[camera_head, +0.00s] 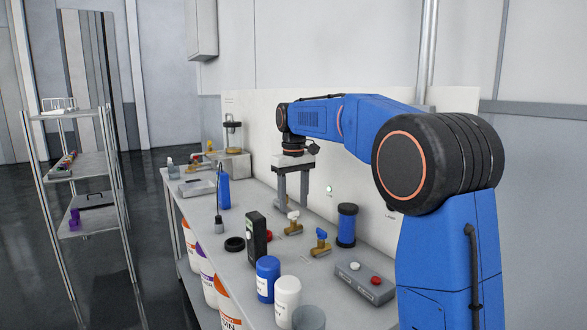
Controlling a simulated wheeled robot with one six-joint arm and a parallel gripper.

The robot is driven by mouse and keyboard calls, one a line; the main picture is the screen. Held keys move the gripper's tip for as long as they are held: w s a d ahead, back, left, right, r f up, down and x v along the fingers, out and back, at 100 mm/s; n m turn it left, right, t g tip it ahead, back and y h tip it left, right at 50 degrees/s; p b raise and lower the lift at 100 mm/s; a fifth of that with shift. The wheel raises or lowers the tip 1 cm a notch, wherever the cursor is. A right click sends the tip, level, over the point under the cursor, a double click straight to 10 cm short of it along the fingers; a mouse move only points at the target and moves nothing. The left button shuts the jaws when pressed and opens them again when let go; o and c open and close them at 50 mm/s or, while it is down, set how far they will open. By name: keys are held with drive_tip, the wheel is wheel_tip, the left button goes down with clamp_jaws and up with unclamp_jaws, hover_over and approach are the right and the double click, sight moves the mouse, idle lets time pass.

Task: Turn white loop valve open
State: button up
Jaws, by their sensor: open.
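The white-handled valve (293,220) stands on a brass body near the back of the grey bench, in the middle of the view. A similar brass valve with a blue handle (320,240) stands to its right and nearer. My gripper (293,204) points down at the white valve, its two grey fingers apart and empty. The fingertips are at or just above the white handle. I cannot tell whether they touch it. Part of the handle may be hidden by a finger.
A control box (363,283) with red and white buttons, a dark blue cylinder (347,226), a black meter (256,238), a blue jar (267,278) and a white jar (288,300) crowd the bench. A wall panel (262,155) rises behind. A wire shelf (85,165) stands at left.

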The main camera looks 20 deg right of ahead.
sight(294, 212)
wheel_tip(294, 212, up, 15)
idle(0.4)
drive_tip(key=shift+f, duration=0.1)
